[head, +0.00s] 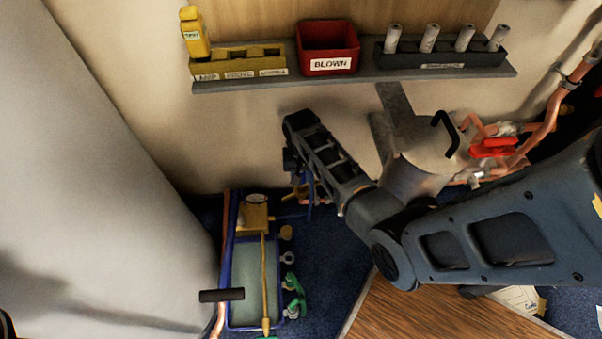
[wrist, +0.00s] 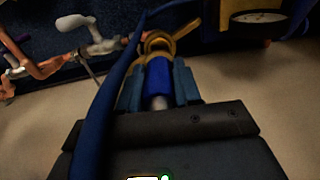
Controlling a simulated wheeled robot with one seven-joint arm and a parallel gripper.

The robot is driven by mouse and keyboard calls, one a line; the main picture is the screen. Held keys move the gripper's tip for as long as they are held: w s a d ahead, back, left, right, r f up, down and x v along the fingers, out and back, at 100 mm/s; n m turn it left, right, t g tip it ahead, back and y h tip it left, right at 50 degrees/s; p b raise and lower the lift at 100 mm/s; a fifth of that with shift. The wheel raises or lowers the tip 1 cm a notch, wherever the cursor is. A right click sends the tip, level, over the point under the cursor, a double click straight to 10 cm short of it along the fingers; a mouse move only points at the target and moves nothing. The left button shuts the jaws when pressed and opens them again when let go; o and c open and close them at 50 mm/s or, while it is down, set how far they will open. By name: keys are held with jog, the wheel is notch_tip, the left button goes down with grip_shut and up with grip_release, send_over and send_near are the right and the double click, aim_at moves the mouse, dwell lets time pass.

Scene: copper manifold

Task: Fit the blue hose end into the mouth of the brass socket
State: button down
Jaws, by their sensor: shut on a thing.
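In the wrist view my gripper (wrist: 158,88) is shut on the blue hose end (wrist: 158,80), a short blue cylinder between its two blue-grey fingers. The brass socket (wrist: 158,44) shows as a ring just beyond the fingertips, in line with the hose end. I cannot tell whether the hose end touches it or sits inside its mouth. The blue hose (wrist: 97,115) curves past the left side of the gripper. In the head view my arm largely hides the gripper, and a bit of the brass socket (head: 298,191) shows beside it.
A blue-framed cart (head: 228,270) with a brass block and gauge (head: 256,198) stands left of the gripper. Copper pipes with a white-handled valve (wrist: 90,38) lie at the left in the wrist view. A shelf (head: 355,76) with a red bin (head: 328,40) is above.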

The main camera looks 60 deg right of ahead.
jog(key=shift+f, duration=0.3)
dwell(0.4)
jog(key=shift+f+b, duration=0.95)
jog(key=shift+f, duration=0.15)
jog(key=shift+f, duration=0.75)
dwell(0.7)
jog(key=c, duration=0.7)
grip_release()
jog(key=shift+r, duration=0.1)
notch_tip(320, 180, up, 8)
jog(key=p, duration=0.2)
jog(key=shift+f+p, duration=0.2)
jog(key=shift+p, duration=0.15)
jog(key=shift+s, duration=0.1)
